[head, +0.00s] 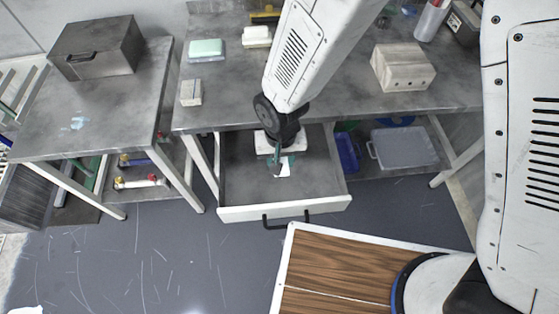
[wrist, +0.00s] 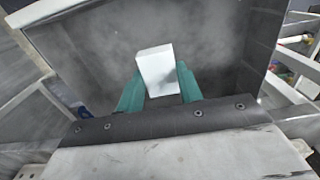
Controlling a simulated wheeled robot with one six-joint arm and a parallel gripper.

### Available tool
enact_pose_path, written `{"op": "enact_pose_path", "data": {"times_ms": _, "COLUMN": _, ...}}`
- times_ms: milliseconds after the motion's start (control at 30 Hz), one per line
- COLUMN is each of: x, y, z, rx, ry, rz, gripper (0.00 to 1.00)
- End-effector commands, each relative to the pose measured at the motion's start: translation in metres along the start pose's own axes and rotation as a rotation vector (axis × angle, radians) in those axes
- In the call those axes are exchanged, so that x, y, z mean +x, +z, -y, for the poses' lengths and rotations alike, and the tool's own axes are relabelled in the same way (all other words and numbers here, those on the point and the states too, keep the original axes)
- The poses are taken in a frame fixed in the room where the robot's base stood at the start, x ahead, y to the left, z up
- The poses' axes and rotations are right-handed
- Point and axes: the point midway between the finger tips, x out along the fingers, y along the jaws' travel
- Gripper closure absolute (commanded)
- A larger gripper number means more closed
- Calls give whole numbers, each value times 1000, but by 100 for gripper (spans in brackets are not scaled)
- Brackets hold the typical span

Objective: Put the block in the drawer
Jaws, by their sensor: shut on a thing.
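The drawer (head: 238,185) under the middle table is pulled open, with a white front and a dark handle. Its dark grey inside also shows in the wrist view (wrist: 88,45). My gripper (head: 279,162) reaches down into the drawer's opening, with teal fingers. It is shut on a small white block (head: 283,171), which shows between the fingertips in the wrist view (wrist: 157,72). The block is over the drawer floor, within its walls. I cannot tell whether it touches the floor. I see nothing else in the drawer.
On the middle table (head: 340,103) are a small pale block (head: 191,92), a green-topped block (head: 206,48) and a wooden block (head: 402,67). A dark metal box (head: 97,50) sits on the left table. A blue bin (head: 347,152) is right of the drawer.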

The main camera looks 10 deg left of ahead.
Motion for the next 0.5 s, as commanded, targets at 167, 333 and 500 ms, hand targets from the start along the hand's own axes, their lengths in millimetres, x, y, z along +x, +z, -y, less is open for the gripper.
{"op": "enact_pose_path", "data": {"times_ms": 167, "x": 34, "y": 1, "z": -1, "rx": -2, "ry": 3, "rz": 5, "gripper": 89}}
{"op": "enact_pose_path", "data": {"times_ms": 333, "x": 50, "y": 1, "z": -1, "rx": -1, "ry": 2, "rz": 3, "gripper": 89}}
{"op": "enact_pose_path", "data": {"times_ms": 500, "x": 75, "y": 1, "z": -2, "rx": 0, "ry": 3, "rz": 5, "gripper": 89}}
